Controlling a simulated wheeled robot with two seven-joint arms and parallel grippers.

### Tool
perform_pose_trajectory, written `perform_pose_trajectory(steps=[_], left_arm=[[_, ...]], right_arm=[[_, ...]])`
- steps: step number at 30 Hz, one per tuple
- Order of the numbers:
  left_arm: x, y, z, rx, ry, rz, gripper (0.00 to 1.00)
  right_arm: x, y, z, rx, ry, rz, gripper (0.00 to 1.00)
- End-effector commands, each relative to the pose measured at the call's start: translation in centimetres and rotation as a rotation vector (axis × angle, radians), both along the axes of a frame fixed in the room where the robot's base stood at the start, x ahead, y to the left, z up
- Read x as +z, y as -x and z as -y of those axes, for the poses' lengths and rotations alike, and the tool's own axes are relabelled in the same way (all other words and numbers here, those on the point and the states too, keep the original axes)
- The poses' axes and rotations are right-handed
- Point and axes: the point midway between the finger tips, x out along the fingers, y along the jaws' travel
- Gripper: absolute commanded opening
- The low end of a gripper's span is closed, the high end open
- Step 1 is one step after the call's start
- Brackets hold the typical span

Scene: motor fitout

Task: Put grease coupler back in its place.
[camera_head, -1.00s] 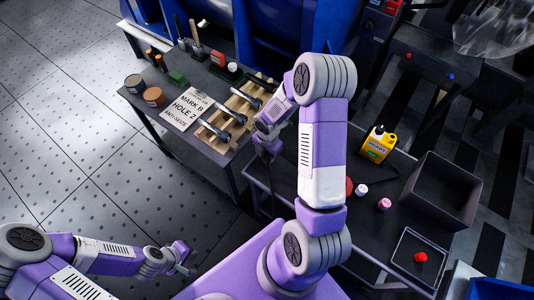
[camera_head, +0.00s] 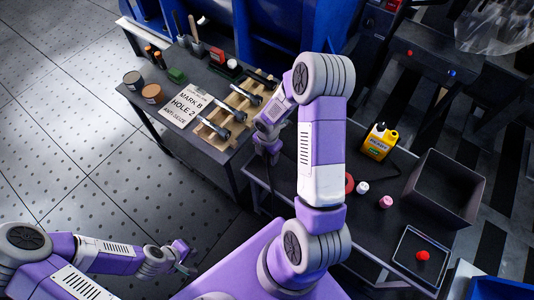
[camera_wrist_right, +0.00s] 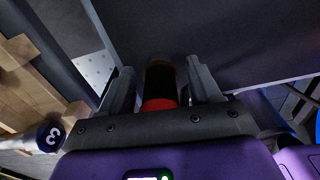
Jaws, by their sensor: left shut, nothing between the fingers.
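In the right wrist view, a short cylinder with a red ring, black body and dull brass-coloured far end, apparently the grease coupler (camera_wrist_right: 160,88), sits between the fingers of my right gripper (camera_wrist_right: 162,82). The fingers appear closed on it, though shadow blurs the contact. In the head view my right gripper (camera_head: 268,152) points down over the gap between the two tables, just right of the wooden rack; the coupler cannot be made out there. My left gripper (camera_head: 187,262) is shut and empty at lower left, over the floor and away from both tables.
The left table holds a wooden rack (camera_head: 212,138) with several dark-headed bolts, a sign (camera_head: 187,106), round tins (camera_head: 153,93) and a green block (camera_head: 176,75). The right table holds a yellow jug (camera_head: 379,142), small caps (camera_head: 386,202), a dark open bin (camera_head: 445,188) and a tray (camera_head: 402,262).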

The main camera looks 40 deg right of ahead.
Motion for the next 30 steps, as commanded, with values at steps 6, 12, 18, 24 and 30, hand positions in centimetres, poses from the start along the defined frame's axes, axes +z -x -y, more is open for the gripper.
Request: perform_pose_trajectory(steps=[6,12,18,24,30], left_arm=[[0.0,0.0,0.0,0.000,0.000,0.000,0.00],[0.9,0.0,0.0,0.000,0.000,0.000,0.00],[2.6,0.0,0.0,0.000,0.000,0.000,0.00],[3.4,0.0,0.0,0.000,0.000,0.000,0.00],[3.4,0.0,0.0,0.000,0.000,0.000,0.00]], right_arm=[[0.0,0.0,0.0,0.000,0.000,0.000,0.63],[1.8,0.0,0.0,0.000,0.000,0.002,0.63],[5.4,-0.1,0.2,-0.001,0.000,0.003,0.63],[7.4,-0.1,0.2,0.000,0.000,0.001,0.63],[7.6,0.0,0.2,0.000,0.000,0.000,0.63]])
